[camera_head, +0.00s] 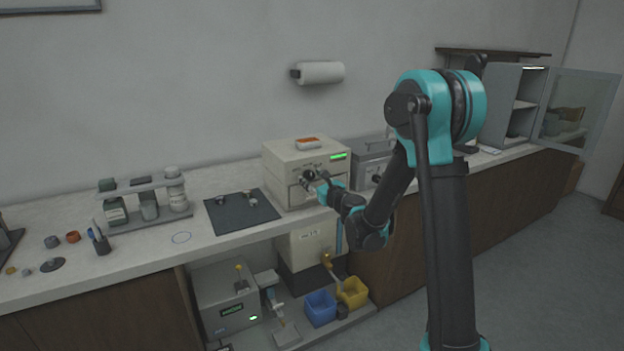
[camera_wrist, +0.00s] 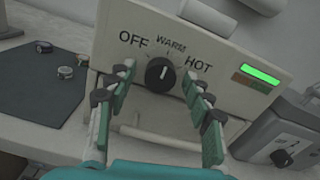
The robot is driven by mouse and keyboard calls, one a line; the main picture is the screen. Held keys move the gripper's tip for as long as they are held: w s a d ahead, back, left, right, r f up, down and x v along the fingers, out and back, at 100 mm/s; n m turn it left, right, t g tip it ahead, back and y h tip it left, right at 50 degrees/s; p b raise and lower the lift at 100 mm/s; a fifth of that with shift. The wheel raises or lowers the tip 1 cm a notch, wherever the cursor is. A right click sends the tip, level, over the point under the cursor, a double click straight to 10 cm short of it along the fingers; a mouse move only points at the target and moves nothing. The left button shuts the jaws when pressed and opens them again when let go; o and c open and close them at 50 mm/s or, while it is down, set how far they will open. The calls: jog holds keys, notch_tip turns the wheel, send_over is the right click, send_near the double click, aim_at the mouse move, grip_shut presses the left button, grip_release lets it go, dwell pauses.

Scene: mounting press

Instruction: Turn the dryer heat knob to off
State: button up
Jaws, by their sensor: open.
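The dryer (camera_head: 285,160) is a cream box on the counter, and its front fills the upper wrist view (camera_wrist: 120,60). Its black round heat knob (camera_wrist: 159,75) has a white pointer line that points roughly up, toward WARM. OFF is printed to the left and HOT to the right. My gripper (camera_wrist: 160,80) is open, with one green-padded finger on each side of the knob in the picture. I see no clear contact with the knob. In the head view my gripper (camera_head: 314,182) is at the dryer's front and partly covers the knob.
A green-lit display (camera_wrist: 261,74) is right of the knob. A grey device with its own knob (camera_wrist: 282,158) stands right of the dryer. A dark mat (camera_head: 240,212) with small round pieces lies to the left. An orange-and-white item (camera_head: 308,143) is on top of the dryer.

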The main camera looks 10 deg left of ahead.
jog(key=shift+w, duration=0.1)
jog(key=shift+c, duration=0.3)
jog(key=c, duration=1.1)
jog(key=shift+n, duration=0.4)
jog(key=n, duration=0.5)
jog(key=shift+n, duration=0.3)
jog(key=n, duration=0.5)
jog(key=shift+n, duration=0.3)
jog(key=o, duration=1.2)
jog(key=shift+c, duration=0.2)
